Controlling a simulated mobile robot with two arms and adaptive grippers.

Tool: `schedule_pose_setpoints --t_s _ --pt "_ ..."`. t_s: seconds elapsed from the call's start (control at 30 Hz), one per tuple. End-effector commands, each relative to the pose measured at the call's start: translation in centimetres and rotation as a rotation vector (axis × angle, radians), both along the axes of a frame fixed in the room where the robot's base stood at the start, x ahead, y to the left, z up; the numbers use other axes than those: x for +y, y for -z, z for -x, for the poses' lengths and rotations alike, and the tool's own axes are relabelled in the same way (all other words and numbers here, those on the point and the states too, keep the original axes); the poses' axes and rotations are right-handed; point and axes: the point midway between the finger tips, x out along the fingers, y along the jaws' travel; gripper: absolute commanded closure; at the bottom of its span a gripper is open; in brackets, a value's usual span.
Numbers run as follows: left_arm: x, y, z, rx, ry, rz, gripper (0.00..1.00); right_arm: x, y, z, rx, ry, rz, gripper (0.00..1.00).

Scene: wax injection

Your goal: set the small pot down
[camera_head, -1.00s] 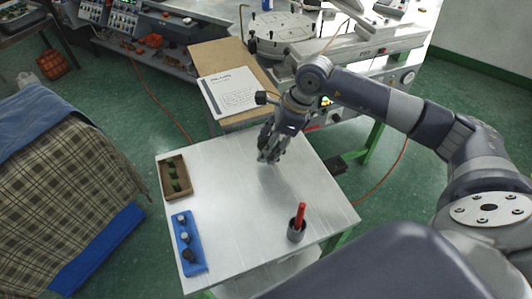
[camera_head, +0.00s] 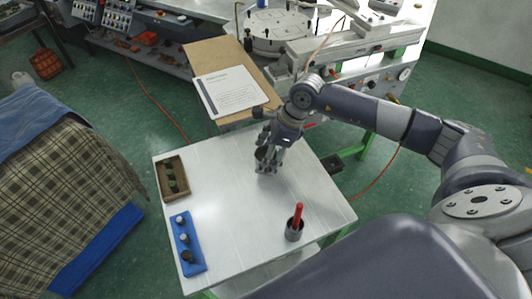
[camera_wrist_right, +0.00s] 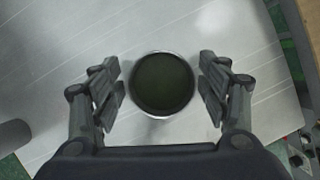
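The small pot (camera_wrist_right: 163,84) is round, with a thin metal rim and a dark green inside. In the right wrist view it is between the two fingers of my right gripper (camera_wrist_right: 163,88), with a gap on each side. In the head view the pot (camera_head: 262,153) appears to stand on the metal table (camera_head: 228,220), partly hidden by my right gripper (camera_head: 269,167). The right gripper is open around the pot. My left gripper is not in view.
A grey cup with a red stick (camera_head: 295,230) stands near the table's front right. A wooden tray (camera_head: 164,190) with dark green pieces and a blue holder (camera_head: 192,258) with knobs line the left side. The table's middle is clear. Paper (camera_head: 231,92) lies behind on a brown board.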

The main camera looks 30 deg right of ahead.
Motion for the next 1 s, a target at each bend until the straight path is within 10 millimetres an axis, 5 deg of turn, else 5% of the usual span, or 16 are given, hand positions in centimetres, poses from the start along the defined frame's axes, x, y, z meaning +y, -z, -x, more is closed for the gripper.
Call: schedule_pose_setpoints --t_s 0.33,0.73,1.0 --pt "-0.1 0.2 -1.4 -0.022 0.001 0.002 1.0 -0.5 -1.1 0.1 -0.004 0.002 0.002 0.31" --pt "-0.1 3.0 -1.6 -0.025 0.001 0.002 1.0 -3.3 -8.7 1.5 -0.004 0.002 0.002 0.31" --pt "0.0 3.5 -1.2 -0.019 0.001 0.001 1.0 -4.1 -11.2 2.1 0.0 0.0 0.001 0.31"
